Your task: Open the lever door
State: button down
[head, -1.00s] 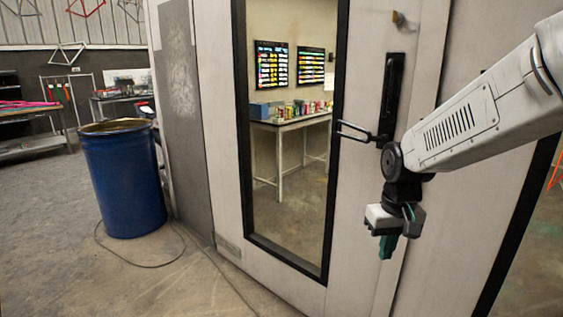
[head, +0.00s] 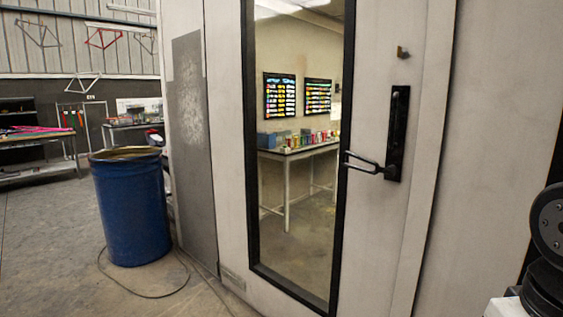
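The pale grey door (head: 376,75) stands in front of me and looks shut. It has a tall black-framed window (head: 300,190). A black lever handle (head: 367,163) sticks out to the left from a black upright plate (head: 398,133) on the door's right side. The lever lies about level, tilting slightly. Part of my arm shows at the lower right edge, well to the right of the handle and apart from it. My gripper's fingers are outside the picture.
A blue drum (head: 131,207) stands left of the door, with a cable (head: 150,294) on the floor beside it. Through the window shows a table (head: 297,151) with cans. Open floor lies at the left.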

aim_at(393, 110)
jog(key=z, duration=0.25)
jog(key=i, duration=1.15)
jog(key=u, duration=0.65)
